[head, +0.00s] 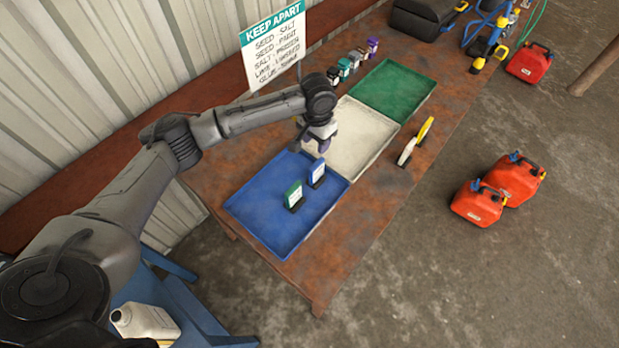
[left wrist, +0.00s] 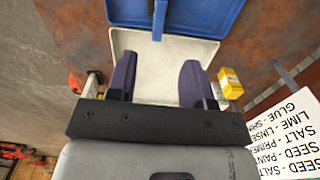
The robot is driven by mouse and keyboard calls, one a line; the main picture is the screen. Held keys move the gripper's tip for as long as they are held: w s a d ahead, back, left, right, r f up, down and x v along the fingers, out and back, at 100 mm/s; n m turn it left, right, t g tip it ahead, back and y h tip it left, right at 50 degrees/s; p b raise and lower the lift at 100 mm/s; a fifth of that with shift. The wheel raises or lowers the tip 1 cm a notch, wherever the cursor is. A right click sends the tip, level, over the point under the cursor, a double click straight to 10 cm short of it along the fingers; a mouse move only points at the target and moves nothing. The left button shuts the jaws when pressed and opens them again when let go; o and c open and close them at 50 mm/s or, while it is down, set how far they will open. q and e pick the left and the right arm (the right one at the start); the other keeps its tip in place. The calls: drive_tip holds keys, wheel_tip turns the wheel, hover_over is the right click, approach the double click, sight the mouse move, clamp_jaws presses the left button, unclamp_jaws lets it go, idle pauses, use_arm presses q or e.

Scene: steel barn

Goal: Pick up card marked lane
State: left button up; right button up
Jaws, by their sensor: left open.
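Two small upright cards in dark bases stand in the blue tray (head: 258,228): a green-edged one (head: 294,196) and a blue-edged one (head: 317,173). A white card (head: 406,152) and a yellow card (head: 425,130) stand on the table beside the white tray (head: 378,166). I cannot read which card says lane. My left gripper (head: 316,145) is open and empty, above the white tray near its border with the blue one. In the left wrist view its purple fingers (left wrist: 159,62) are spread over the white tray, and a thin card (left wrist: 159,18) stands beyond them. My right gripper is not in view.
A green tray (head: 393,91) adjoins the white one. A yellow container (left wrist: 230,82) is beside the white tray. Red cans (head: 478,204) are on the floor.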

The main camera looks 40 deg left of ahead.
sight(317, 164)
use_arm(q)
wheel_tip(317, 164, down, 8)
drive_tip(key=shift+w+f, duration=0.15)
drive_tip(key=shift+w+f+b, duration=0.1)
drive_tip(key=shift+f+b, duration=0.3)
drive_tip(key=shift+f, duration=2.3)
drive_tip(key=shift+c, duration=0.4)
clamp_jaws()
